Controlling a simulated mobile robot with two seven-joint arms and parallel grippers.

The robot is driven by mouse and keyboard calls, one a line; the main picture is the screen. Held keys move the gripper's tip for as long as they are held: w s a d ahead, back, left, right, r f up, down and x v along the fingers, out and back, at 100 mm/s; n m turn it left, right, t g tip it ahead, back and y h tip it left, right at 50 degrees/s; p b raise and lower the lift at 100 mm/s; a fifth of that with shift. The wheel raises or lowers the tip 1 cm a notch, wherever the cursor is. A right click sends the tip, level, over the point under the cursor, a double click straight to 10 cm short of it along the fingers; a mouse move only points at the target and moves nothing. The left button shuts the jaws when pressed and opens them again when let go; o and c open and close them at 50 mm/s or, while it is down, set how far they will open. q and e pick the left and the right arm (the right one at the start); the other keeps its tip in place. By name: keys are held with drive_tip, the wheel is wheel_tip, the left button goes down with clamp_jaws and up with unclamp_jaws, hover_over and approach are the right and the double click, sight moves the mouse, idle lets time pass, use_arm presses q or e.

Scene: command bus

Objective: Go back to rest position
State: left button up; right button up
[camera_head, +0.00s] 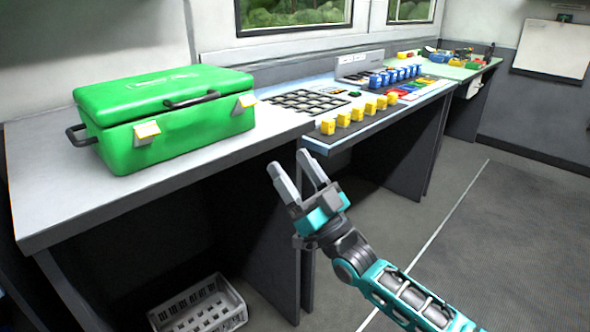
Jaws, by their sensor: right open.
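My right gripper (298,174) shows in the head view, its arm coming in from the lower right. Its two grey fingers are apart with nothing between them. It is in front of the tables' front edge, near where the two tables meet, and appears apart from everything. My left gripper is not in view.
A green case (175,135) with yellow latches stands closed on the light table (50,205). Several yellow blocks (343,119) and blue items (385,78) line the adjoining table. A white crate (200,310) sits on the floor below. The floor (480,255) at right is clear.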

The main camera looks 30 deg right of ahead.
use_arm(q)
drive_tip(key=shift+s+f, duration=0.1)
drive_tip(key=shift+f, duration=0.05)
use_arm(e)
drive_tip(key=shift+s+f, duration=0.1)
drive_tip(key=shift+s, duration=0.05)
drive_tip(key=s+a+f+g+h, duration=0.1)
drive_tip(key=s+a+f+g, duration=0.2)
drive_tip(key=f, duration=0.4)
drive_tip(key=s+a+f+g+h, duration=0.2)
drive_tip(key=a+f+g, duration=0.15)
drive_tip(key=f, duration=0.35)
drive_tip(key=s+a+f+m+g+h, duration=0.1)
drive_tip(key=s+a+f+g+h, duration=0.1)
drive_tip(key=s+f+g, duration=0.75)
use_arm(q)
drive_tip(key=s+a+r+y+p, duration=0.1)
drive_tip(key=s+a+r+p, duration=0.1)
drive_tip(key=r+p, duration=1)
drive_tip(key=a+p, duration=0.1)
drive_tip(key=p, duration=0.5)
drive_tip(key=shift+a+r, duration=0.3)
use_arm(e)
drive_tip(key=s+d+r+t+h, duration=0.2)
drive_tip(key=s+r, duration=0.3)
drive_tip(key=r, duration=0.3)
drive_tip(key=shift+s+d+r, duration=0.35)
drive_tip(key=shift+d+r, duration=0.05)
drive_tip(key=shift+d, duration=0.2)
drive_tip(key=shift+c, duration=0.3)
